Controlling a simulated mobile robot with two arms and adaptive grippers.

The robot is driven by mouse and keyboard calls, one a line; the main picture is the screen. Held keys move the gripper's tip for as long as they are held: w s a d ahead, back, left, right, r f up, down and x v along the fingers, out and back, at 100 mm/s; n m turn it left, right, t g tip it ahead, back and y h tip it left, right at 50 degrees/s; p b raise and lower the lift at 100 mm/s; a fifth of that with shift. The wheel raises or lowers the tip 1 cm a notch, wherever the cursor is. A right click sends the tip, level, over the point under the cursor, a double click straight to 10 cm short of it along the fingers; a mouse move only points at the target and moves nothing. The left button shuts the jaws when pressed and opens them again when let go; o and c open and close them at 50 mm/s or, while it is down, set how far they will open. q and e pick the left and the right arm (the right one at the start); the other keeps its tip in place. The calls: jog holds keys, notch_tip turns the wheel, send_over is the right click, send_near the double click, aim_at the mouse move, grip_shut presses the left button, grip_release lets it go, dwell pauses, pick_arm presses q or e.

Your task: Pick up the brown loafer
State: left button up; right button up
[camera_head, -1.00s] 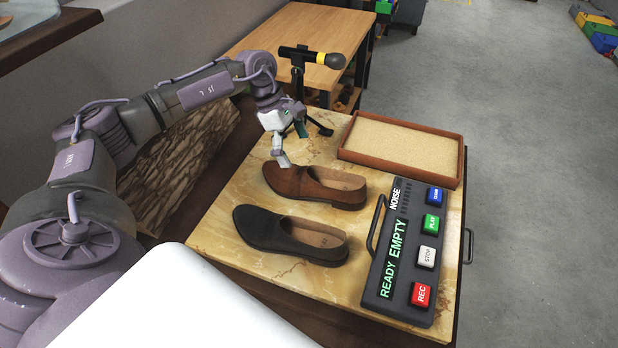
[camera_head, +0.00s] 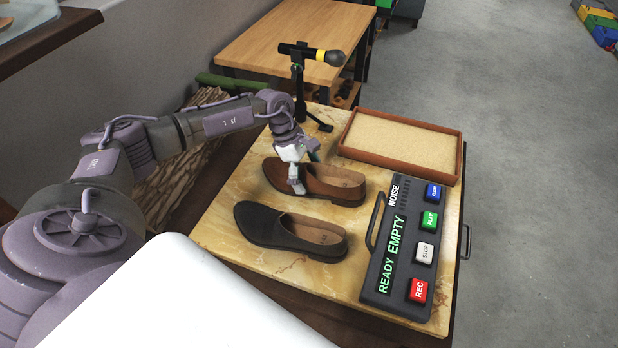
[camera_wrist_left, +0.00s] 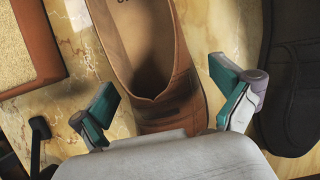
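The brown loafer (camera_head: 337,185) lies on the marble-look tabletop, its toe to the left and its opening to the right. My left gripper (camera_head: 300,178) is over its front part, with a finger in front of the near side. In the left wrist view the loafer (camera_wrist_left: 152,60) shows between the two spread, green-padded fingers of the left gripper (camera_wrist_left: 168,108), with a gap on each side. The left gripper is open and holds nothing. The loafer's toe is hidden behind the gripper body there. My right gripper is not in view.
A black shoe (camera_head: 262,224) lies just in front of the loafer. A sand tray (camera_head: 402,176) is behind right, a recorder panel (camera_head: 405,262) with buttons to the right. A microphone on a stand (camera_head: 312,54) stands behind. Bare tabletop (camera_head: 222,238) shows at left.

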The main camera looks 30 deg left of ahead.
pick_arm(q)
jog(key=c, duration=1.4)
jog(key=shift+w+r, duration=0.1)
